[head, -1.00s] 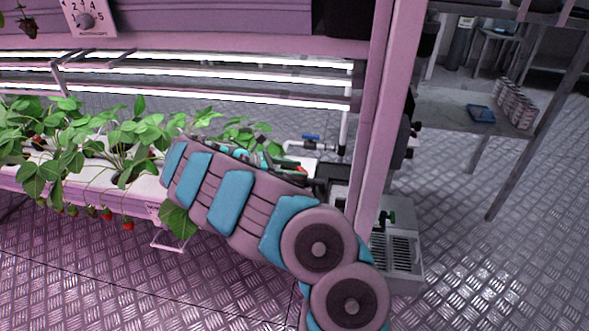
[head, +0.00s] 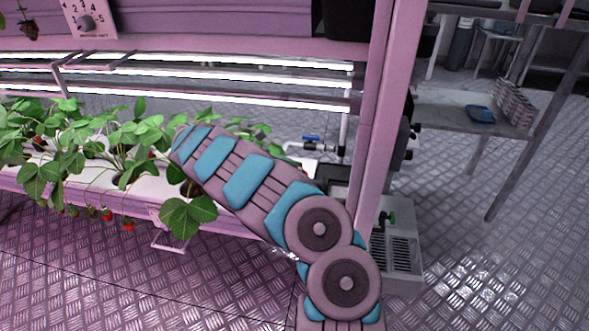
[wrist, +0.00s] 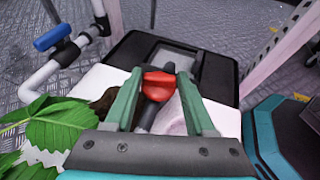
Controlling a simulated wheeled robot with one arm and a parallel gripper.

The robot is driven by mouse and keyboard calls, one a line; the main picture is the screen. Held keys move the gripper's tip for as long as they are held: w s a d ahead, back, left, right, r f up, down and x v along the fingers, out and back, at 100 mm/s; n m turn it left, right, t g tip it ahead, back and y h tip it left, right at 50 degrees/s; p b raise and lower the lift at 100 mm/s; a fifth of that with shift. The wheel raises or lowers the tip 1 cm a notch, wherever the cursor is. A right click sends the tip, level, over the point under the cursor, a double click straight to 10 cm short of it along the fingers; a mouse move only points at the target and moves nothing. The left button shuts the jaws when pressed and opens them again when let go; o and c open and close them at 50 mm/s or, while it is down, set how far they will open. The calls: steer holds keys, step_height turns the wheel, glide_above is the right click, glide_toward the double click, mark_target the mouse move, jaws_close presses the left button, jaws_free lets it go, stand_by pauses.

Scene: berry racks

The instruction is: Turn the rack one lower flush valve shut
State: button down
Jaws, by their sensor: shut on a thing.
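A red valve handle (wrist: 158,86) sits on a dark pipe (wrist: 166,118) in the middle of the wrist view, taken here as the lower flush valve. My gripper (wrist: 157,92) has its two green fingers on either side of the handle, shut on it. How far the handle is turned is hard to tell. In the head view my own arm hides the gripper and the red handle.
A blue-handled valve (wrist: 52,37) on a white pipe (wrist: 38,82) is at the left; it also shows in the head view (head: 311,138). A black box (wrist: 215,72) lies beyond the fingers. Strawberry leaves (wrist: 62,118) crowd the left. A pink rack post (head: 375,130) stands at right.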

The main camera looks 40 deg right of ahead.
steer(key=shift+w+m+g+y+p, duration=0.2)
steer(key=shift+m+g+y+p, duration=0.4)
steer(key=shift+m+g, duration=0.4)
steer(key=shift+m, duration=0.1)
steer(key=shift+c, duration=1.2)
jaws_free()
steer(key=shift+p+v, duration=0.85)
steer(key=shift+v, duration=1.7)
steer(key=shift+p+v, duration=0.95)
steer(key=shift+v, duration=0.25)
